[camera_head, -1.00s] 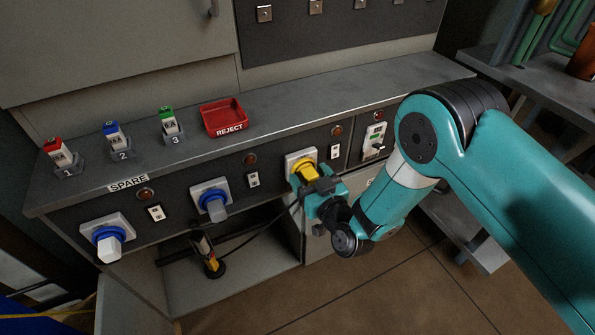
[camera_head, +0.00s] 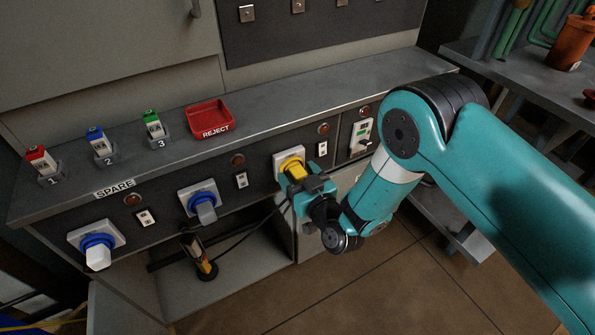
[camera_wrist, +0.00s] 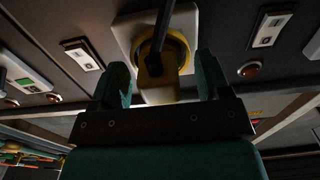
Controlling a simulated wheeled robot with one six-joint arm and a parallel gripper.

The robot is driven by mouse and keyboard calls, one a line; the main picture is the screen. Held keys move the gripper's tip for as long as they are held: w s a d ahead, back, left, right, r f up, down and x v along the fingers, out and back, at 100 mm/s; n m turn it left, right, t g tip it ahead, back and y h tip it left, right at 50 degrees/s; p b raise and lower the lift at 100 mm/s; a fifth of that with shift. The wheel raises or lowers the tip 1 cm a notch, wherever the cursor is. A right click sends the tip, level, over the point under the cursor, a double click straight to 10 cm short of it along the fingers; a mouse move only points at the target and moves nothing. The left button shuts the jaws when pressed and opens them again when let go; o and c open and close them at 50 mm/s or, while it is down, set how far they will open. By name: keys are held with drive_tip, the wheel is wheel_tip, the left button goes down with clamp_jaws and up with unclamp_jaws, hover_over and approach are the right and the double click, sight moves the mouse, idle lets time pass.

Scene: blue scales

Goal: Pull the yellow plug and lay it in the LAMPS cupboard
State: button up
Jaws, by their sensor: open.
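The yellow plug (camera_head: 296,171) sits in its white wall socket on the front panel under the counter. It also shows in the wrist view (camera_wrist: 153,88), with a dark cord across its front. My gripper (camera_head: 304,180) is at the plug, with one finger on each side of it. In the wrist view my gripper (camera_wrist: 160,82) is open, with a gap visible on both sides of the plug. An open cupboard (camera_head: 240,270) below the panel holds a dark and yellow torch-like object. I can read no LAMPS label in these views.
Two blue sockets (camera_head: 203,198) (camera_head: 97,240) are on the panel to the left. The counter (camera_head: 290,108) above carries a red REJECT tray (camera_head: 209,122) and several numbered tags in holders. A dark cable (camera_head: 250,232) hangs across the open cupboard. Floor is clear in front.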

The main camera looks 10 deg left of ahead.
idle(0.4)
clamp_jaws()
drive_tip(key=shift+b+v, duration=1.05)
drive_tip(key=shift+b, duration=0.9)
drive_tip(key=shift+b+v, duration=0.65)
drive_tip(key=shift+v, duration=1.3)
drive_tip(key=s+a+f+b, duration=0.35)
drive_tip(key=f+b, duration=0.25)
drive_tip(key=f, duration=0.3)
drive_tip(key=s+a+f+b, duration=0.2)
drive_tip(key=s+f+b, duration=0.35)
drive_tip(key=f, duration=0.35)
drive_tip(key=s+a+f+b, duration=0.2)
drive_tip(key=s+f+b, duration=0.1)
drive_tip(key=f+b, duration=0.5)
wheel_tip(320, 180, down, 23)
drive_tip(key=a+b, duration=0.2)
drive_tip(key=b, duration=1.7)
drive_tip(key=shift+r+b, duration=0.2)
drive_tip(key=shift+b, duration=0.15)
